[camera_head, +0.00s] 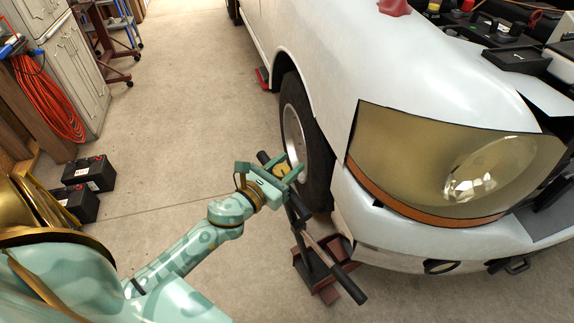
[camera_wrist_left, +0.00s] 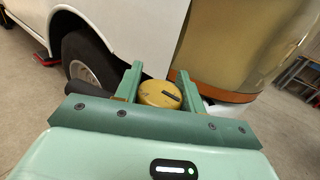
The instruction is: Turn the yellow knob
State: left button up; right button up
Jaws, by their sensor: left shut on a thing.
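The yellow knob (camera_wrist_left: 160,94) is a round cap with a dark mark on its top, seen between my left gripper's fingers in the left wrist view. My left gripper (camera_wrist_left: 160,92) is shut on it, one green finger on each side. In the head view the left gripper (camera_head: 286,171) is beside the front wheel, and a bit of the yellow knob (camera_head: 282,170) shows between its fingers. The knob sits by a dark bar (camera_head: 345,284) that slants down to the right; the gripper hides part of this joint. My right gripper is not in view.
A white pickup (camera_head: 360,60) with a large headlight (camera_head: 440,160) stands close on the right. A dark red stand (camera_head: 316,275) is on the floor below the bar. Black batteries (camera_head: 88,173) and a cabinet (camera_head: 75,60) are at the left. The floor between is clear.

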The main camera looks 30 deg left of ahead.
pick_arm(q)
jog(key=shift+y, duration=0.3)
jog(key=o, duration=0.9)
jog(key=shift+s, duration=0.1)
jog(key=s+b, duration=0.1)
jog(key=s, duration=0.4)
jog(key=s+a+b, duration=0.1)
jog(key=s, duration=0.4)
jog(key=s+b, duration=0.1)
jog(key=s, duration=0.5)
jog(key=shift+a+b, duration=0.3)
jog(key=shift+b, duration=0.05)
